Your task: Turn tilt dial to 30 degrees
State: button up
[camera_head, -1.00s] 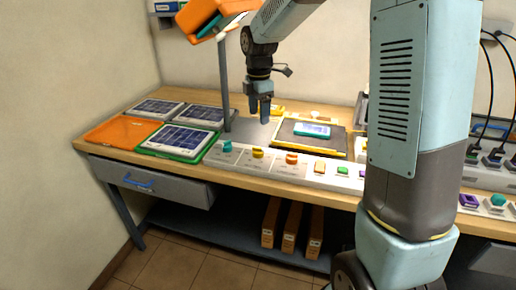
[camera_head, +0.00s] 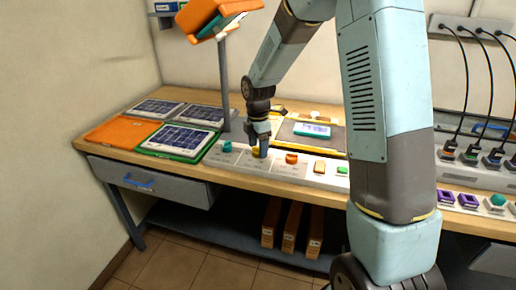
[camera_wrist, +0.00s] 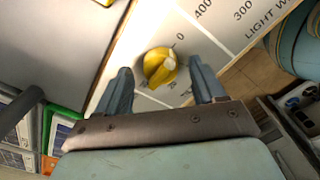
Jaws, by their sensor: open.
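A yellow dial (camera_wrist: 160,66) sits on a white panel in the wrist view, with small printed numbers around it; a 0 and what looks like a 20 are readable. In the head view my gripper (camera_head: 261,144) is down over the panel and hides most of the yellow dial (camera_head: 254,150). I cannot read the tilt label.
On the control panel (camera_head: 274,166), a teal dial (camera_head: 227,146) is left of the yellow one and an orange dial (camera_head: 291,158) is right. A lamp post (camera_head: 225,85) stands close behind. Solar panels (camera_head: 181,140) lie to the left.

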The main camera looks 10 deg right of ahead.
jog(key=shift+f, duration=0.5)
jog(key=shift+c, duration=0.5)
jog(key=c, duration=1)
jog(key=shift+o, duration=0.2)
